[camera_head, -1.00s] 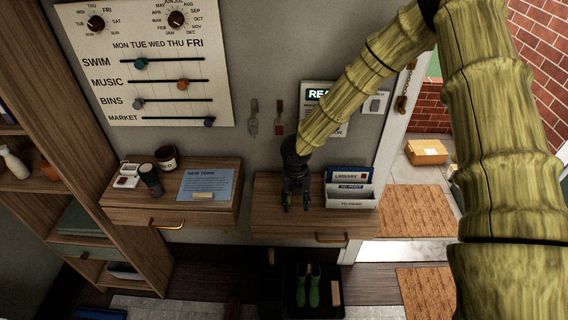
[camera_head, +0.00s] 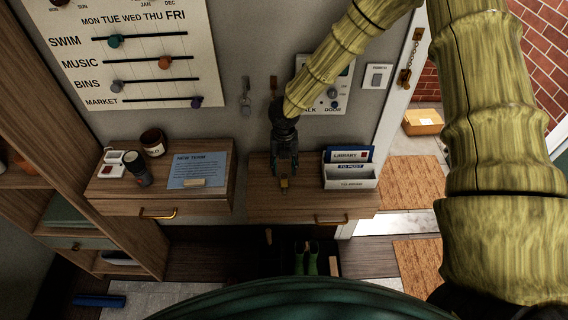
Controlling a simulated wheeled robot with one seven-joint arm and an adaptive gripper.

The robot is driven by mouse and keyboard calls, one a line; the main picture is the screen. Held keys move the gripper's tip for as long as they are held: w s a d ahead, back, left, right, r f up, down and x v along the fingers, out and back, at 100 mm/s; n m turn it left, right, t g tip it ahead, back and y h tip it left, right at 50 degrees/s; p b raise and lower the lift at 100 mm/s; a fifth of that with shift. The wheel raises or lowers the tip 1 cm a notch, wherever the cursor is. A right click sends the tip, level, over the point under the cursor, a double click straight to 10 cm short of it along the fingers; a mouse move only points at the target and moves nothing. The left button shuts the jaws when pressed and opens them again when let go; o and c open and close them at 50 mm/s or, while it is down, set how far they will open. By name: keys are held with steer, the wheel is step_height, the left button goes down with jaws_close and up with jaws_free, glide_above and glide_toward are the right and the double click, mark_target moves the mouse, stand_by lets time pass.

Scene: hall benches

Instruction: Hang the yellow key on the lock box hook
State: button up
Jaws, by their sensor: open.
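My gripper (camera_head: 285,174) is open and points down over the right wooden shelf (camera_head: 340,204), left of the white letter holder. A small yellow thing (camera_head: 284,184) shows at its fingertips; it may be the yellow key, but it is too small to be sure. I cannot tell whether the fingers touch it. A grey key-like item (camera_head: 246,95) hangs on the wall left of my arm.
The letter holder (camera_head: 350,182) stands close right of my gripper. The left shelf holds a jar (camera_head: 153,142), a dark cup (camera_head: 137,168) and a blue sheet (camera_head: 197,171). A wall panel (camera_head: 330,98) is partly behind my arm. Green boots (camera_head: 311,262) stand below.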

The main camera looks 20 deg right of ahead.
mark_target(284, 183)
steer(key=shift+f+b, duration=2.4)
steer(key=shift+f, duration=1.65)
jaws_close()
steer(key=shift+r, duration=0.2)
steer(key=shift+s+r+p, duration=0.1)
steer(key=shift+r+p, duration=2.7)
steer(key=shift+r, duration=1.05)
